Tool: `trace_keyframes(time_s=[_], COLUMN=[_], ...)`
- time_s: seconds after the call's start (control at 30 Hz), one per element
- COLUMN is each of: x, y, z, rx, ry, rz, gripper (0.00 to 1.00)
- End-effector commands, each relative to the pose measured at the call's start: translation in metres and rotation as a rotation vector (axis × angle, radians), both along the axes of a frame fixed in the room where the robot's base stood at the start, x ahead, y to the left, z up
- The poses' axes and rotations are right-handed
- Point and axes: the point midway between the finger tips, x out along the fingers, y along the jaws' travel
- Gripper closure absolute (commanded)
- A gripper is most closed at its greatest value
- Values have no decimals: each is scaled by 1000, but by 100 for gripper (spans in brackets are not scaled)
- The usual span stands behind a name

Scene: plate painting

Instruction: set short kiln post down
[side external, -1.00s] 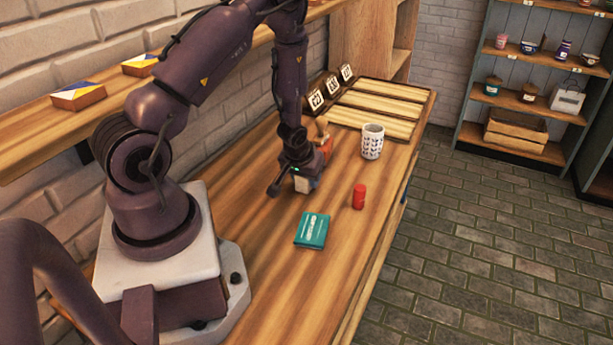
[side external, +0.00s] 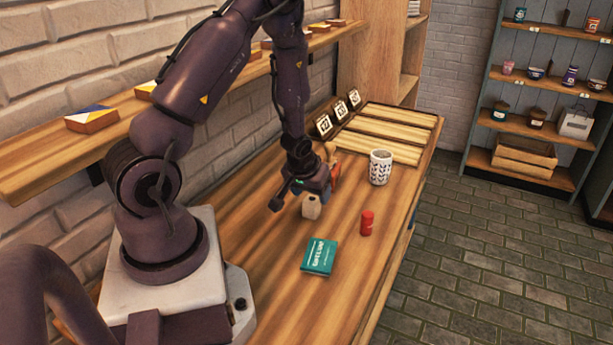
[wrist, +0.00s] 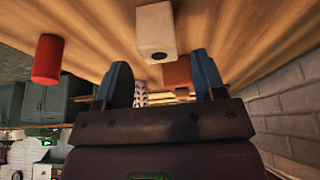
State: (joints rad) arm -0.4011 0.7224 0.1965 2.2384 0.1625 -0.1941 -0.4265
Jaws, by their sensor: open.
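The short kiln post is a cream block with a dark hole in its end. It stands on the wooden bench (side external: 262,262) in the side view (side external: 311,208). It also shows at the top centre of the wrist view (wrist: 156,28). My gripper (side external: 317,193) is open just above and behind it in the side view. In the wrist view the two blue fingers (wrist: 162,78) are spread apart with no object held between them, and the post lies beyond their tips.
A red cylinder (side external: 366,223) and a teal book (side external: 319,257) are nearby. A patterned white mug (side external: 380,167) stands farther back, before slatted boards (side external: 387,133) and number cards (side external: 339,109). An orange-brown object (side external: 335,174) is partly hidden behind my gripper. Bench front left is clear.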

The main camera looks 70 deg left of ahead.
Motion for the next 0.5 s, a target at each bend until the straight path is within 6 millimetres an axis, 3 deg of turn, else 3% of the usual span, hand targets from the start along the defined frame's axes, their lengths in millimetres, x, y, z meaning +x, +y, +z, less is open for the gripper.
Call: trace_keyframes(time_s=[0.2, 0.5], x=[-11, -19], y=[-11, -19], z=[39, 66], rx=[1, -1], ry=[-4, -1], rz=[0, 0], gripper=[36, 36])
